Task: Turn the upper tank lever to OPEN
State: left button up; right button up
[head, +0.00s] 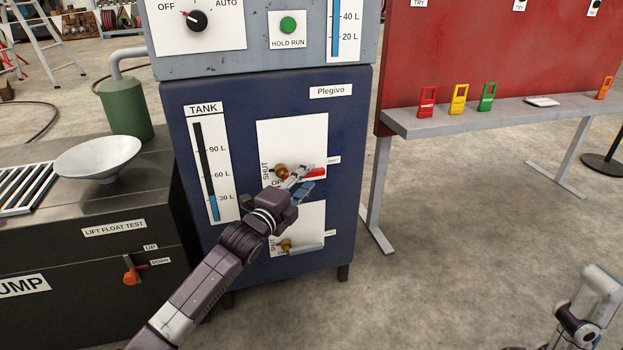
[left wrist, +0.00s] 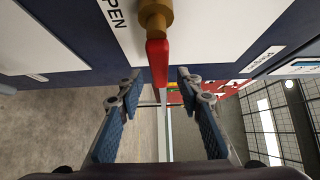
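The upper tank lever (head: 315,172) has a red handle on a brass hub and points right, roughly level, on a white plate (head: 292,135) marked SHUT at the left and OPEN below. My left gripper (head: 305,181) is at this lever and hides part of it and of the OPEN label. In the left wrist view the red lever (left wrist: 157,62) lies between the two open fingertips (left wrist: 158,80), with a gap on each side. My right gripper is not in view; only part of my right arm shows at the lower right.
A lower lever (head: 308,248) with a pale handle sits on a second plate just below my left gripper. The tank gauge (head: 208,175) is to the left. A black pump bench (head: 85,265) stands left of the blue cabinet (head: 345,110).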

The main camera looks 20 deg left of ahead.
aim_at(310, 176)
pick_arm(q)
jog(key=shift+w+d+b, duration=0.2)
jog(key=shift+w+b, duration=0.05)
jog(key=shift+w, duration=0.55)
jog(key=shift+w+d+b, duration=0.15)
jog(key=shift+w+b, duration=0.05)
jog(key=shift+w, duration=0.6)
jog(key=shift+c, duration=0.6)
grip_shut()
